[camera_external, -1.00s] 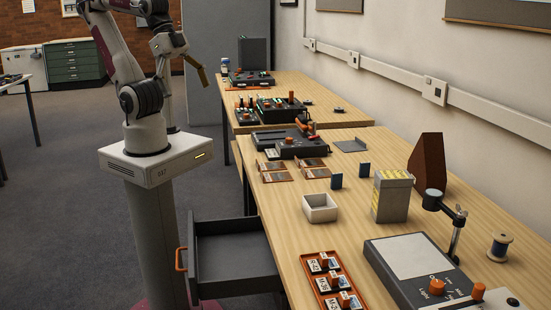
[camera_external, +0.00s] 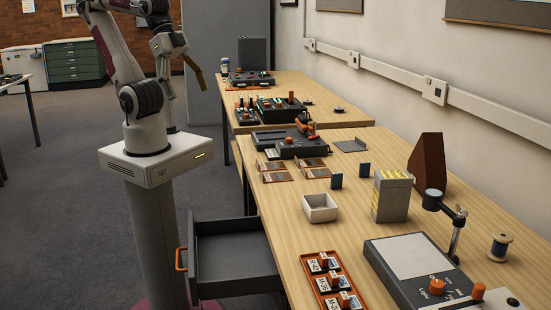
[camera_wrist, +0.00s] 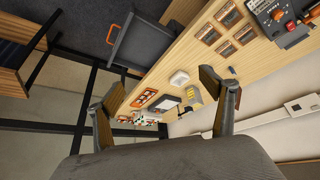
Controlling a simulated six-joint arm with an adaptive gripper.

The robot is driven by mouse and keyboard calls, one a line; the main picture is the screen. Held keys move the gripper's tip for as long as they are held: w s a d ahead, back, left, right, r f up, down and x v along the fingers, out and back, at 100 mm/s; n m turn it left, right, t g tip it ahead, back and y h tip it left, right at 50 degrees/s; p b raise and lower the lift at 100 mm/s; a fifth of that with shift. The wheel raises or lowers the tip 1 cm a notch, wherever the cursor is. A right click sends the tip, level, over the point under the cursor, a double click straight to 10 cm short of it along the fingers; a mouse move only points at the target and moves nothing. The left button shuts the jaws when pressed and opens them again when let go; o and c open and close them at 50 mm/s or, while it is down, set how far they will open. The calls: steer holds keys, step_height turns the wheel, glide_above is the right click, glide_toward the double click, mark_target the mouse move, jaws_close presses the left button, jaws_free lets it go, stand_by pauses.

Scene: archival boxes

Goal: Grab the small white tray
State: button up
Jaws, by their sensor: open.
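The small white tray (camera_external: 321,216) is an open square box on the wooden table, near its left edge and above the open drawer. It also shows in the wrist view as a small pale square (camera_wrist: 179,78) between my fingers and far beyond them. My gripper (camera_external: 201,76) is raised left of the table, well away from the tray. In the wrist view my gripper (camera_wrist: 158,93) has its two fingers wide apart with nothing between them.
An orange rack (camera_external: 333,283) lies in front. Flat cards (camera_external: 276,177) lie behind. An open drawer (camera_external: 233,257) juts out left of the table.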

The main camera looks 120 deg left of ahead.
steer(key=w+d+f+n+t, duration=0.1)
steer(key=w+d, duration=0.2)
steer(key=w, duration=0.7)
steer(key=w+d+f+n+t+h, duration=0.1)
steer(key=w+d+f+n+t, duration=0.15)
steer(key=w, duration=0.75)
steer(key=w+d+t, duration=0.1)
steer(key=w+d, duration=0.2)
steer(key=w, duration=0.6)
steer(key=w+f+n+y, duration=0.1)
steer(key=w+f+n, duration=0.1)
steer(key=w+f, duration=0.3)
steer(key=n+y, duration=0.4)
steer(key=y, duration=0.5)
glide_toward(319, 208)
steer(key=shift+g, duration=0.35)
steer(key=w, duration=0.1)
steer(key=w+d+r, duration=0.1)
steer(key=w+r, duration=0.1)
steer(key=shift+w+d, duration=0.3)
steer(key=shift+s+a+f+y, duration=0.3)
steer(key=shift+s+a+y, duration=0.05)
steer(key=shift+y, duration=0.05)
steer(key=shift+x, duration=1.3)
